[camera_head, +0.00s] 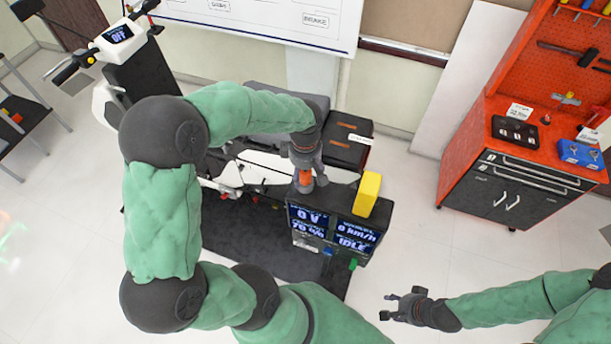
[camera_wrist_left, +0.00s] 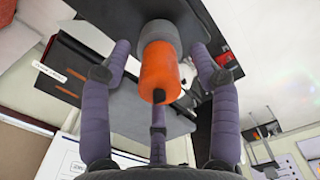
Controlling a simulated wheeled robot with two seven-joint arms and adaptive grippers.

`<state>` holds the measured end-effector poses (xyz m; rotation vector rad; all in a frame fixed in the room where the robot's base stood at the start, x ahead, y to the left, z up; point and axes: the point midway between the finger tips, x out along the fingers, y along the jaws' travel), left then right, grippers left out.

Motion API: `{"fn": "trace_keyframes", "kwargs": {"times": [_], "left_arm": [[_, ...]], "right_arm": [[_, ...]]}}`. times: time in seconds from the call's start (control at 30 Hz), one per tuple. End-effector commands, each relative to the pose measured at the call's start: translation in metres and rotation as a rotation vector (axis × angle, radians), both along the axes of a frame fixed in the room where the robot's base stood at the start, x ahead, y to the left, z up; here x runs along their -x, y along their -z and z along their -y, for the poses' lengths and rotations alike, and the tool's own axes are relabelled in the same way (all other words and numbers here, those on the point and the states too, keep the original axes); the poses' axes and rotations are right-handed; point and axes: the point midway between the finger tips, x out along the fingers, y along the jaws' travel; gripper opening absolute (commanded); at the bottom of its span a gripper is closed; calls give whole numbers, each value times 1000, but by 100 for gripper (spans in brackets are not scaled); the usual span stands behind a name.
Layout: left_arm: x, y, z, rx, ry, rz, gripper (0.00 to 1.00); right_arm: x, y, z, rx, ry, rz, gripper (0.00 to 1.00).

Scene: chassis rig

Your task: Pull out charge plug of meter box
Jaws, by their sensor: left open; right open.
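The meter box (camera_head: 330,213) is a dark box with blue display screens, standing in the middle of the head view. The charge plug, with an orange handle (camera_wrist_left: 160,78) and a grey collar, sits against the box's dark surface. Its orange part also shows in the head view (camera_head: 305,180), partly covered by my gripper. My left gripper (camera_head: 306,172) is over the plug, its purple-grey fingers (camera_wrist_left: 160,95) spread open around the handle. Finger contact is not visible. My right gripper (camera_head: 402,303) is open and empty, low and to the right of the box.
A yellow block (camera_head: 367,194) stands on the meter box, right of the plug. A scooter (camera_head: 150,75) and a black case (camera_head: 348,140) are behind. A red tool cabinet (camera_head: 530,170) stands at right, with clear floor between.

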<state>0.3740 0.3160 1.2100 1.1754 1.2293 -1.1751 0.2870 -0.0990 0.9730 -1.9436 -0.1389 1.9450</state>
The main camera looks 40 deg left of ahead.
Motion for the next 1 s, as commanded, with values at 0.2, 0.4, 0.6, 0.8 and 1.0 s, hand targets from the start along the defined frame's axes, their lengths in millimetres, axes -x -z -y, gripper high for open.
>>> {"fn": "trace_keyframes", "kwargs": {"times": [0.2, 0.4, 0.6, 0.8, 1.0], "left_arm": [[0, 0, 0, 0, 0, 0, 14], [0, 0, 0, 0, 0, 0, 0], [0, -1, 0, 0, 0, 0, 0], [-1, -13, -1, -2, 0, 2, 0], [6, -40, -2, -2, -2, 4, 0]], "right_arm": [[0, 0, 0, 0, 0, 0, 44], [0, 0, 0, 0, 0, 0, 44], [0, 0, 0, 0, 0, 0, 44], [0, 1, 0, 0, 0, 0, 44], [0, 4, 0, 0, 0, 0, 44]]}}
